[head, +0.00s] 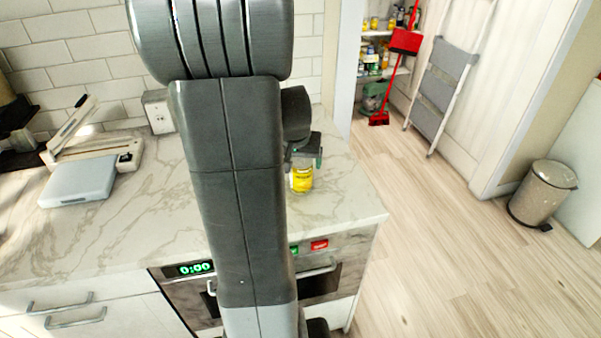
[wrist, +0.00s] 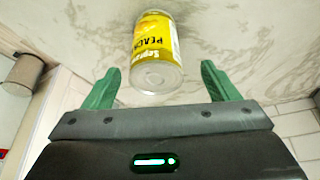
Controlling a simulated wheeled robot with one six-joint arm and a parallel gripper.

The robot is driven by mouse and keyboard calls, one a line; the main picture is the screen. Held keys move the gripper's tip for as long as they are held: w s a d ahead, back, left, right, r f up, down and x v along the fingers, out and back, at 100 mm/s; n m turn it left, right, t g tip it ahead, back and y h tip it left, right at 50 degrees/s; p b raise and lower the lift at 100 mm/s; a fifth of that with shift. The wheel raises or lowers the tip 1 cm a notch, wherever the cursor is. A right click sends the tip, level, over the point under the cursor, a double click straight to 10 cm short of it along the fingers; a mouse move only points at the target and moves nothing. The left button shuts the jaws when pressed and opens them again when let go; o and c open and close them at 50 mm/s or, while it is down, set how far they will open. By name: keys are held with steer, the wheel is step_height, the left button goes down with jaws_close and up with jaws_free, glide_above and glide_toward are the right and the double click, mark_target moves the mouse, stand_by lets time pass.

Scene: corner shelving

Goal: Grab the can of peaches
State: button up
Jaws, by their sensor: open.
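The can of peaches (head: 301,178) is yellow with a silver lid and stands on the marble counter near its right end. In the wrist view the can (wrist: 155,50) shows its yellow label with "PEACH" lettering and its lid end toward my gripper. My gripper (wrist: 159,84) is open, with its two green fingers spread to either side of the can's near end. No finger is seen touching the can. In the head view my gripper (head: 304,155) is just above the can, partly hidden behind my arm.
The marble counter (head: 345,200) is clear around the can. A white appliance (head: 80,180) sits at the left. An oven with a clock (head: 195,268) is below the counter. A trash bin (head: 541,193), a red broom (head: 390,80) and a step ladder (head: 440,85) stand to the right.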

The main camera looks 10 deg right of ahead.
steer(key=shift+d+p+x, duration=0.15)
steer(key=shift+p+x, duration=0.1)
steer(key=shift+x, duration=1.25)
steer(key=shift+d+p+x, duration=0.15)
steer(key=shift+p+x, duration=0.05)
steer(key=shift+x, duration=1.3)
steer(key=shift+r, duration=0.1)
steer(key=c, duration=1.3)
